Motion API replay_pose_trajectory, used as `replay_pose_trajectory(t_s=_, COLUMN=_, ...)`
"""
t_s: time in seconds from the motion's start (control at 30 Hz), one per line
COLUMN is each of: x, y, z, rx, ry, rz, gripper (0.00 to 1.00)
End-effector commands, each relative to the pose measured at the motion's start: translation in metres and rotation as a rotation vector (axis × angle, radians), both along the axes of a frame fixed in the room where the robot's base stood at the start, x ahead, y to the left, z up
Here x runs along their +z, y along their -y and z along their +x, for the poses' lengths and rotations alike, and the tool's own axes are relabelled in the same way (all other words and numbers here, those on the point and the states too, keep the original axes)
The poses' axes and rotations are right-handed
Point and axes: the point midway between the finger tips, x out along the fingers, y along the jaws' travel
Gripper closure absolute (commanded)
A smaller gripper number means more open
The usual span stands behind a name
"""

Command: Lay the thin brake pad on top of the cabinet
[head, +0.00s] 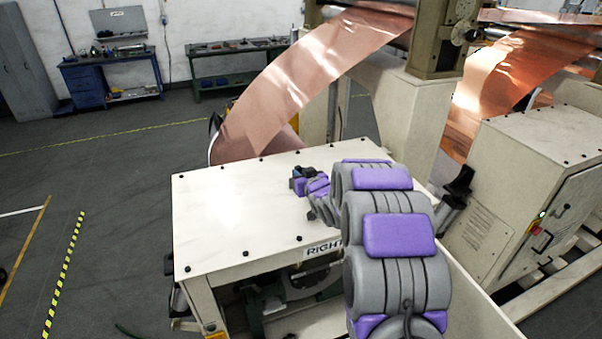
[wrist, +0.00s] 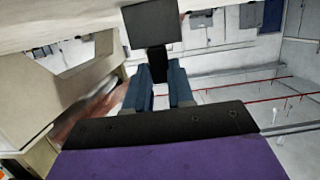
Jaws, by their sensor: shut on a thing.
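The thin brake pad (wrist: 152,25) is a dark grey, square plate with a narrow dark stem in the wrist view. My gripper (wrist: 160,70) is shut on the stem between its two blue-grey fingers, with the plate beyond the fingertips. In the head view my gripper (head: 297,178) is low over the cream top of the cabinet (head: 235,205), the one lettered "RIGHT". The pad is too small there to tell apart from the fingers. In the wrist view the plate overlaps the pale surface (wrist: 50,15); I cannot tell whether they touch.
My purple and grey arm covers the cabinet's right side. A copper foil web (head: 300,80) comes down behind the cabinet's back edge. A second cream cabinet (head: 535,170) stands at the right. The left part of the near cabinet top is clear apart from small bolts along its edges.

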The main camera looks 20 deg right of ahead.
Motion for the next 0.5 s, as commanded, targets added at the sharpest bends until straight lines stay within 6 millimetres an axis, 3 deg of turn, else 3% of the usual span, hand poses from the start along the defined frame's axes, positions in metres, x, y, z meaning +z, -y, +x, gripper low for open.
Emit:
replay_pose_trajectory(t_s=0.3, x=-0.0023, y=0.0, z=-0.0004, rx=0.0, ry=0.001, rz=0.0, gripper=1.0)
replay_pose_trajectory(t_s=0.33, x=-0.0017, y=0.0, z=-0.0002, rx=0.0, ry=0.001, rz=-0.001, gripper=0.74)
replay_pose_trajectory(t_s=0.5, x=-0.0011, y=-0.0001, z=-0.0003, rx=0.0, ry=0.002, rz=-0.001, gripper=0.58)
